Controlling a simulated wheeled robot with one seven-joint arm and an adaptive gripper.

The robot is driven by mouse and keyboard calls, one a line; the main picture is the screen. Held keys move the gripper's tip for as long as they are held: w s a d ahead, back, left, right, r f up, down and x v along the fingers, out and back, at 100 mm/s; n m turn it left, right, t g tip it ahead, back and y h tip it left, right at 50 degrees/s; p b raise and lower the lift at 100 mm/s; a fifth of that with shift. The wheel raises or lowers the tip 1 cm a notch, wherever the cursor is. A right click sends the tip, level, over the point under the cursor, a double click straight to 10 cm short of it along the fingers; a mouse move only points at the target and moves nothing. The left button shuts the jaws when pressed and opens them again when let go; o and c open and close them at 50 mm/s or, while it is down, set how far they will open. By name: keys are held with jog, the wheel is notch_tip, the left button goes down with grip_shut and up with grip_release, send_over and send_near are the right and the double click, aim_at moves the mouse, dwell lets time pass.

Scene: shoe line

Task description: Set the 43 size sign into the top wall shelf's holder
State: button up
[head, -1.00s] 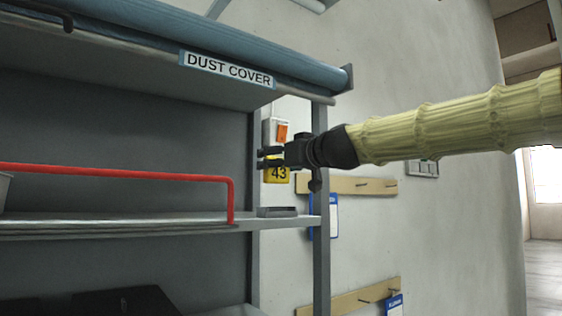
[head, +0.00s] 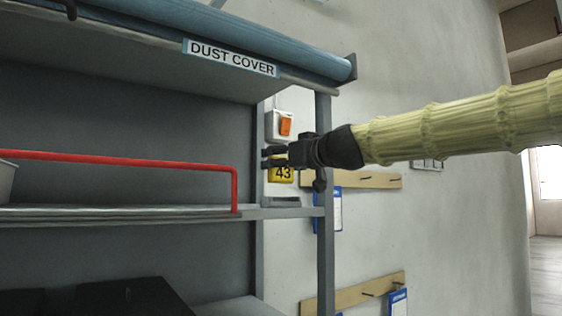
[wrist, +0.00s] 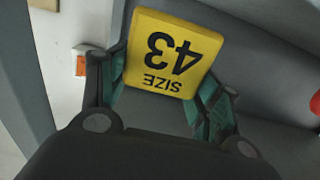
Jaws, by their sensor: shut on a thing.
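The yellow 43 size sign (head: 282,170) is in my gripper (head: 274,157), which is shut on it. In the wrist view the sign (wrist: 172,55) sits between the two green-padded fingers, its "SIZE 43" text upside down. In the head view the sign hangs below the fingers, just above the right end of the shelf (head: 150,213). A small grey holder (head: 281,201) lies on that shelf end, below the sign. A narrow gap shows between sign and holder; my gripper hides the sign's upper part.
A red rail (head: 120,158) runs along the shelf, left of the holder. A grey post (head: 325,200) stands at the shelf's right front. The dust cover roll (head: 230,40) is overhead. A switch box with an orange switch (head: 285,125) is on the wall behind.

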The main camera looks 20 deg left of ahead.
aim_at(284, 179)
jog(key=shift+w+p, duration=0.15)
jog(key=shift+p, duration=0.4)
jog(key=shift+d+p, duration=0.1)
jog(key=shift+p, duration=0.65)
jog(key=shift+f, duration=0.45)
jog(key=shift+f, duration=0.2)
jog(key=shift+f+b, duration=1.25)
jog(key=shift+f, duration=0.35)
jog(key=shift+f, duration=0.15)
